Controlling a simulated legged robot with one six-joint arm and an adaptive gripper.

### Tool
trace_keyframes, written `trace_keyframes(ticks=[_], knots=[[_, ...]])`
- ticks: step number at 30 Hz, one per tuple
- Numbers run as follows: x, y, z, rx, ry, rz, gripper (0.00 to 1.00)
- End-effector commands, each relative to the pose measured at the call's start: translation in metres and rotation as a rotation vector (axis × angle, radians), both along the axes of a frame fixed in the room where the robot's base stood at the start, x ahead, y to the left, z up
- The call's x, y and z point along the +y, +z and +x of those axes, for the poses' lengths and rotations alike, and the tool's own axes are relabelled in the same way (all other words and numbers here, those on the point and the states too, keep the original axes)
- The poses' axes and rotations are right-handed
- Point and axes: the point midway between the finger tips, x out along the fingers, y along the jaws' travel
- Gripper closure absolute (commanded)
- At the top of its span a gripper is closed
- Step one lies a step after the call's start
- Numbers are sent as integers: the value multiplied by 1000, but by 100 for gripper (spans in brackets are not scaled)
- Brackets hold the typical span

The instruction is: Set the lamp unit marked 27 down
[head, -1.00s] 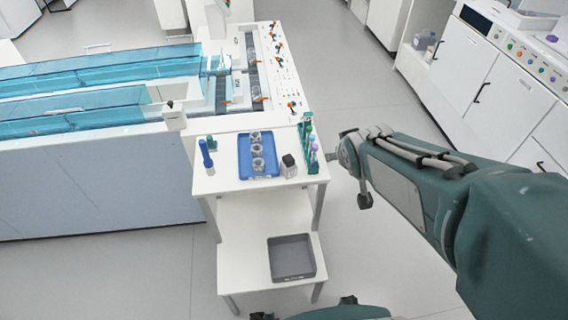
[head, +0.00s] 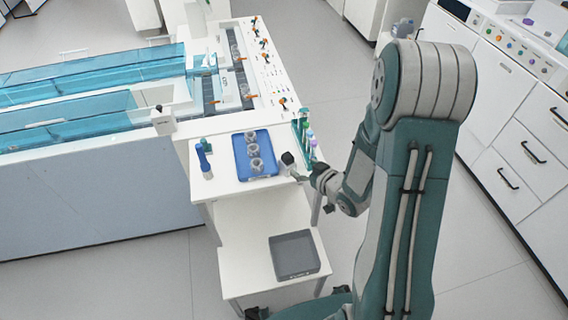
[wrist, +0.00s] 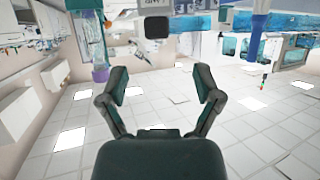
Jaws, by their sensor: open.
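A small pale block with a dark top (head: 288,159) stands on the upper shelf of the white stand, right of the blue tray. It may be the lamp unit; I cannot read a 27 on it. In the wrist view a dark-ended block (wrist: 157,27) shows at the top, beyond my fingertips, and seems to be the same thing. My gripper (head: 304,176) is at the right edge of the shelf, close to this block. In the wrist view my gripper (wrist: 163,84) is open, with nothing between its fingers.
The blue tray (head: 240,160) holds three round grey pieces. A blue upright tool (head: 204,158) stands left of it. A rack of capped tubes (head: 306,135) stands at the right edge, close to my arm. An open grey bin (head: 294,256) sits on the lower shelf.

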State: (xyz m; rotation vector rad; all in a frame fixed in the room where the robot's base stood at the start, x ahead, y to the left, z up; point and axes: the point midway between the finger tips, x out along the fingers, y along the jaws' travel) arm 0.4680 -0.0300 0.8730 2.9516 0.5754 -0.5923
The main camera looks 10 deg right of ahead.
Motion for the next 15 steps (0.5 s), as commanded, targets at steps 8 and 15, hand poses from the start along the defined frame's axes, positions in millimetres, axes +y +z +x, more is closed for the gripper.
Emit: trace_keyframes(ticks=[8,15], knots=[[16,-15,34,-3,4,1,17],[23,-23,52,-2,1,0,17]])
